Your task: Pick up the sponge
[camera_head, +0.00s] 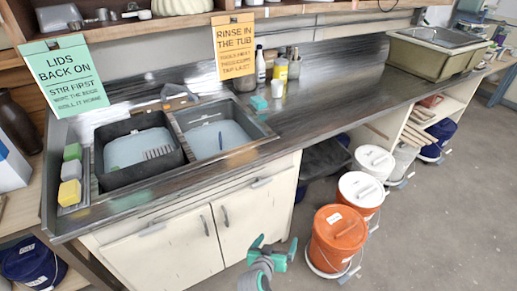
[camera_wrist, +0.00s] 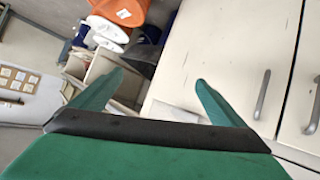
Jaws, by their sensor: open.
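Several small blocks that look like sponges sit in a narrow tray (camera_head: 82,208) left of the sink: a green one (camera_head: 72,152), a pale grey one (camera_head: 71,170) and a yellow one (camera_head: 69,193). A small teal block (camera_head: 259,103), perhaps also a sponge, lies on the counter right of the sink, next to a white cup (camera_head: 277,88). My gripper (camera_head: 275,250) is low in front of the cabinet doors, below the counter and away from all these blocks. In the wrist view its green fingers (camera_wrist: 160,82) are spread with nothing between them. No sponge shows there.
The sink has two basins, a dark left one (camera_head: 128,178) and a right one (camera_head: 232,158). The counter (camera_head: 345,95) right of the teal block is largely clear.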

